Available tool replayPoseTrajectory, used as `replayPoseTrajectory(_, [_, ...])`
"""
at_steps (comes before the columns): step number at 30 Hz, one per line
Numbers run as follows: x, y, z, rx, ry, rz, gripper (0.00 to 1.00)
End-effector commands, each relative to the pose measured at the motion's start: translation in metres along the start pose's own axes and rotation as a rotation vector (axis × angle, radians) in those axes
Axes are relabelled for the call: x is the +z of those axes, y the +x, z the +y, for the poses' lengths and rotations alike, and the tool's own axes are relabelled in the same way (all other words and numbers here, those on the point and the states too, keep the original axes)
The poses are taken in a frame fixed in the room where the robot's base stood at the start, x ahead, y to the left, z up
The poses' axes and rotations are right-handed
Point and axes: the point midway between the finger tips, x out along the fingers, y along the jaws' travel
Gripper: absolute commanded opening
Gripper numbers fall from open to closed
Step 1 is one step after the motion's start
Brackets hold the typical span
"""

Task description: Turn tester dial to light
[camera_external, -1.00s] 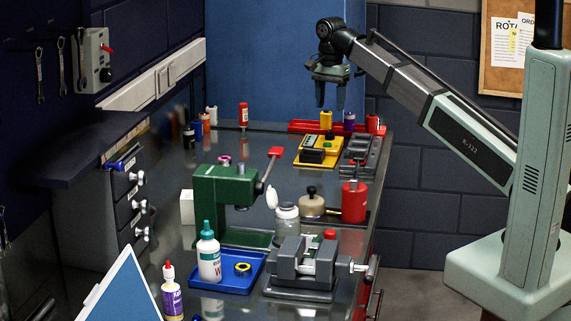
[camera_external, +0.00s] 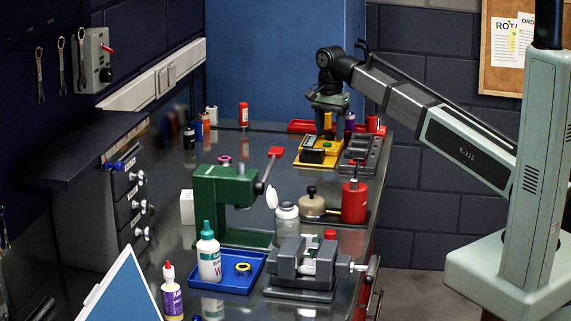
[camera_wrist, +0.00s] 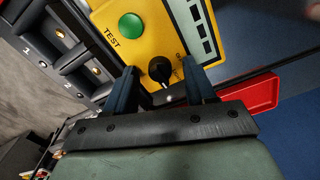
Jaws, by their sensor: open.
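The yellow tester (camera_external: 329,156) lies on the bench near its far end. The wrist view shows its yellow face (camera_wrist: 180,30) with a green button (camera_wrist: 132,26) marked TEST and a panel with dark bars. The black round dial (camera_wrist: 160,68) is on the tester's near part in the wrist view; lettering beside it is partly covered by a finger. My gripper (camera_wrist: 160,78) is open, with one finger on each side of the dial and a visible gap to it. In the external view my gripper (camera_external: 330,128) points down at the tester and hides the dial.
A grey numbered battery holder (camera_external: 366,158) sits right of the tester. A red tray (camera_external: 300,126) with several coloured batteries is behind it. A red can (camera_external: 354,203) and a green press (camera_external: 222,197) stand nearer. Open bench lies left of the tester.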

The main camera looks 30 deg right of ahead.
Motion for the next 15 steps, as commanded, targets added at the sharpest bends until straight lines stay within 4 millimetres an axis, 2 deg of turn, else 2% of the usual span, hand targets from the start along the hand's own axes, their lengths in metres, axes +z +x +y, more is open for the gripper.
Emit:
replayPoseTrajectory(2, [0.0,-0.0001,0.0,0.0,0.0,0.0,0.49])
replayPoseTrajectory(15, [0.0,-0.0002,-0.0001,0.0,0.0,0.0,0.07])
